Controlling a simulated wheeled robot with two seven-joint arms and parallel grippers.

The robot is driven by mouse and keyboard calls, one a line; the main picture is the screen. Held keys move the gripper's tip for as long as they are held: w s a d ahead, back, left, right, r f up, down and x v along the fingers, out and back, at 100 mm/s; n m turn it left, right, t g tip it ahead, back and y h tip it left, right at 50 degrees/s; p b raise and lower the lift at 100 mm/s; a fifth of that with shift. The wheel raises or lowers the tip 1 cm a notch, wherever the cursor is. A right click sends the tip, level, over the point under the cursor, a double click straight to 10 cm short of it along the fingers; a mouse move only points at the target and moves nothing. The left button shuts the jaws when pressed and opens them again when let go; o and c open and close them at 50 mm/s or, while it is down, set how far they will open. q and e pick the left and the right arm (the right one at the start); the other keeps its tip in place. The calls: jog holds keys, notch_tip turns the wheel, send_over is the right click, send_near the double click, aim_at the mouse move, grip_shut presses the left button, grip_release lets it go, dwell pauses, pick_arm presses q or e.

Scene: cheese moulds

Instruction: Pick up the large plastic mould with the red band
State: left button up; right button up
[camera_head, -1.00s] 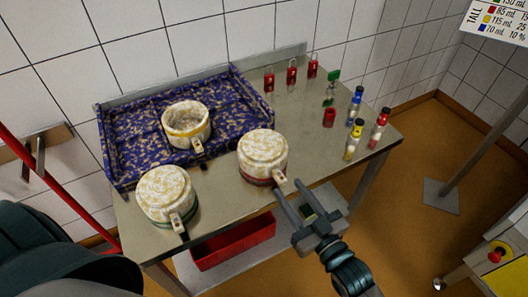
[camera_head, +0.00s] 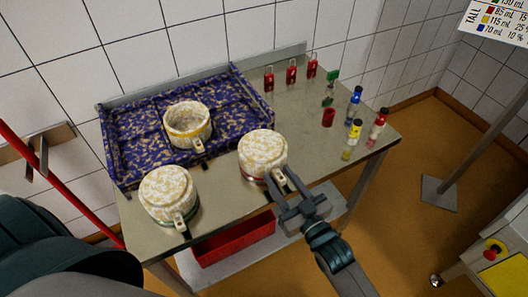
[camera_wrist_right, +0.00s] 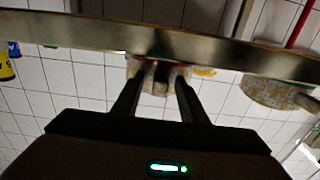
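The large mottled cream mould with a red band (camera_head: 263,150) stands lid-side up near the table's front edge, its handle toward me. My right gripper (camera_head: 280,179) has its fingers open at that handle, one on each side as far as I can see. In the right wrist view the mould's handle (camera_wrist_right: 160,87) shows between the spread fingertips (camera_wrist_right: 164,72); I cannot tell whether they touch it. The band is partly hidden behind the gripper in the head view. My left gripper is out of view.
A green-banded mould (camera_head: 168,193) stands at the front left. A yellow-banded mould (camera_head: 187,122) sits in the blue speckled tray (camera_head: 120,160). A red crate (camera_head: 232,246) lies below the table.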

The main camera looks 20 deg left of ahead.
grip_shut()
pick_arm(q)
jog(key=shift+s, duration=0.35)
pick_arm(e)
jog(key=shift+r, duration=0.1)
